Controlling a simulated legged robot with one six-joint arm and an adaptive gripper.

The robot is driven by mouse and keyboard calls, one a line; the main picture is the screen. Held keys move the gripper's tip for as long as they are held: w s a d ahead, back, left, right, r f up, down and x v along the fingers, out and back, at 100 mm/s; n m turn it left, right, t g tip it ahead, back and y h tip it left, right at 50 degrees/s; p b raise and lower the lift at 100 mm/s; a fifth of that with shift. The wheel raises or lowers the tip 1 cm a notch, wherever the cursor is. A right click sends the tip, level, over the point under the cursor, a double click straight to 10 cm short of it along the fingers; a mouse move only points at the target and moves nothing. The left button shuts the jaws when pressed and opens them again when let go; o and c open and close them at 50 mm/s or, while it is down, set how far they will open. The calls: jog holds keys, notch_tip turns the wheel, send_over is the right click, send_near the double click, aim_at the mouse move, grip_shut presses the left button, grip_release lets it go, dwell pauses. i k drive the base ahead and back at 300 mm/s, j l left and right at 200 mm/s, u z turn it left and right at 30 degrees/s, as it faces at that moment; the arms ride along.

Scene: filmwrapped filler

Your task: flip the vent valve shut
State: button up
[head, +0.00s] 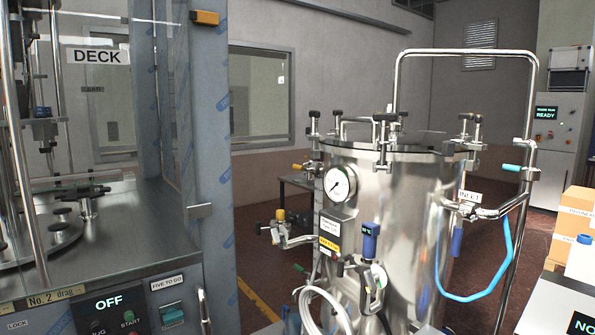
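A steel pressure vessel (400,215) with a clamped lid stands right of centre. Several small valves are on it, and I cannot tell by label which is the vent valve. A valve with a yellow-orange handle (298,167) sits at the lid's left edge. A valve with a yellow knob (280,215) sticks out lower left. A teal-handled valve (512,168) is at the upper right, above the fitting by the INLET label (469,195). A round gauge (340,184) faces me. My gripper is not in view.
A steel machine (110,240) marked DECK, with a grey post (208,130), fills the left side. A tall pipe rail (398,85) rises around the vessel. A blue hose (490,298) loops at its right. Cardboard boxes (573,225) stand at the right edge.

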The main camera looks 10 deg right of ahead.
aim_at(296, 166)
jog(key=i+j, duration=0.25)
jog(key=j, duration=0.2)
jog(key=i+j, duration=0.25)
jog(key=j, duration=0.2)
jog(key=i+j, duration=0.25)
jog(key=j, duration=0.15)
jog(key=i+j, duration=0.25)
jog(key=j, duration=0.2)
jog(key=i+j, duration=0.25)
jog(key=j, duration=0.2)
